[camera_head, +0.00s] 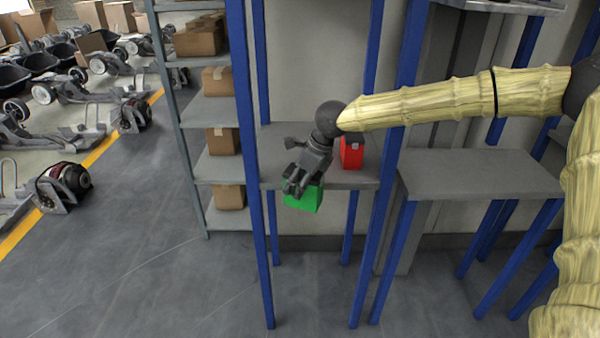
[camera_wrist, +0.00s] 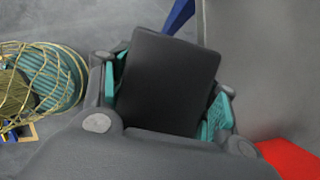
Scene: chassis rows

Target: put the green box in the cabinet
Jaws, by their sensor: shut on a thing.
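The green box (camera_head: 305,198) is in my gripper (camera_head: 300,185) in the head view, at the front edge of a grey shelf between blue posts. My gripper is shut on its upper part, and the fingers hide some of it. In the wrist view, my gripper (camera_wrist: 165,105) shows dark links and teal parts; I cannot make out the green box there. I cannot tell which thing is the cabinet; the blue-post shelf unit (camera_head: 245,120) and a grey rack (camera_head: 165,60) are in view.
A red box (camera_head: 352,153) stands on the grey shelf (camera_head: 345,181) close to my gripper; its red also shows in the wrist view (camera_wrist: 290,160). Cardboard boxes (camera_head: 222,141) fill the grey rack at left. A grey table (camera_head: 480,173) to the right is bare. The front floor is clear.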

